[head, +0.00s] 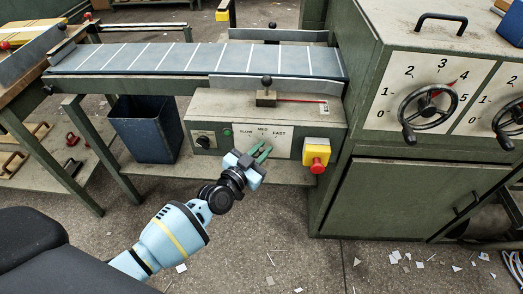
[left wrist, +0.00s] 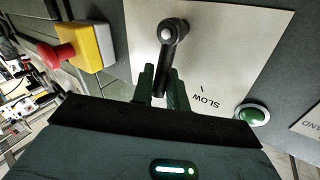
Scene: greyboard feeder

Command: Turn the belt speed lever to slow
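The belt speed lever (left wrist: 170,50) is a black handle on a pale plate (head: 283,147). In the left wrist view it runs from its round pivot down between the green fingers of my left gripper (left wrist: 163,92). The fingers lie close along both sides of the handle and look shut on it. The SLOW mark (left wrist: 204,101) is just to the right of the handle's end, and the handle does not line up with its tick. In the head view my left gripper (head: 260,152) is at the plate, below SLOW, MED and FAST, and covers most of the lever. My right gripper is out of view.
A red stop button on a yellow box (head: 317,155) is right of the plate. A green button (left wrist: 252,114) and a dark knob (head: 204,140) are on its other side. The conveyor belt (head: 190,59) runs above, and a blue bin (head: 146,128) stands at left.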

